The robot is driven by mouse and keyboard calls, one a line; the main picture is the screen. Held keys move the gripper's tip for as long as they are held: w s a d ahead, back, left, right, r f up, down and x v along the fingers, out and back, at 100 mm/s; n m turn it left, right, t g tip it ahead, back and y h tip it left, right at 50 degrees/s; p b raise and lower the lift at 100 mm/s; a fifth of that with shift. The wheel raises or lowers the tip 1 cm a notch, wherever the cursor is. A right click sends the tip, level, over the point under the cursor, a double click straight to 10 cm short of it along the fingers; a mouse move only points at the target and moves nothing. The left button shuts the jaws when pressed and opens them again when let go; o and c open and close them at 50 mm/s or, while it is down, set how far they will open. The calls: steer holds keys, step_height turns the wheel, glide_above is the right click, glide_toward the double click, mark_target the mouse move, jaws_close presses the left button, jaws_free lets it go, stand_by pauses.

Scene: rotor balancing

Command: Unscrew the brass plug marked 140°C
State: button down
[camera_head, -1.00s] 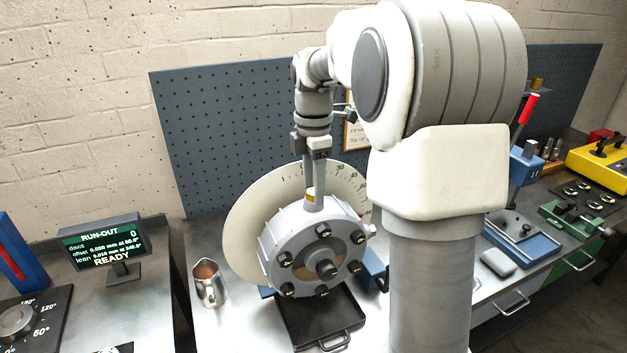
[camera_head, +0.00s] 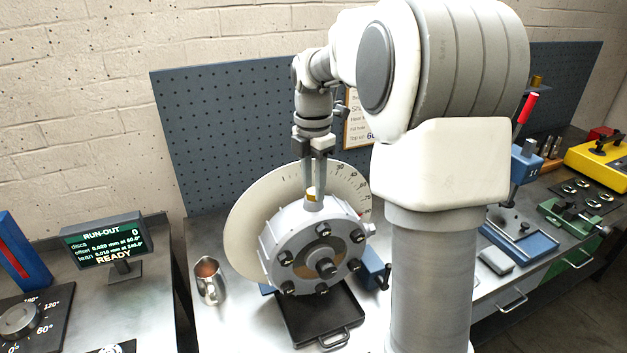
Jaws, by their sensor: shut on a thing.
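A small brass plug (camera_head: 313,193) sits at the top of the grey round housing (camera_head: 312,252), above its short neck. My gripper (camera_head: 313,186) points straight down over the housing, its two fingers shut on the brass plug from either side. Any marking on the plug is too small to read. The housing has several dark bolts around its face and a shaft end in the middle. A pale graduated disc (camera_head: 250,222) stands behind it.
A black drip tray (camera_head: 318,318) lies under the housing. A metal jug (camera_head: 209,282) stands to its left. A run-out display (camera_head: 106,240) reads READY at the left. A blue pegboard (camera_head: 220,130) stands behind.

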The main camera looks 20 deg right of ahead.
steer(key=n+p, duration=0.3)
steer(key=n, duration=0.4)
steer(key=shift+r, duration=0.2)
steer(key=n+p, duration=0.2)
steer(key=n, duration=0.2)
steer(key=shift+r+n+p, duration=0.2)
steer(key=shift+n+p, duration=0.4)
steer(key=shift+p, duration=0.1)
steer(key=shift+d+f, duration=0.1)
steer(key=shift+f, duration=0.25)
steer(key=shift+n, duration=0.6)
steer(key=shift+p, duration=0.3)
steer(key=shift+f+n, duration=0.15)
steer(key=shift+n, duration=0.45)
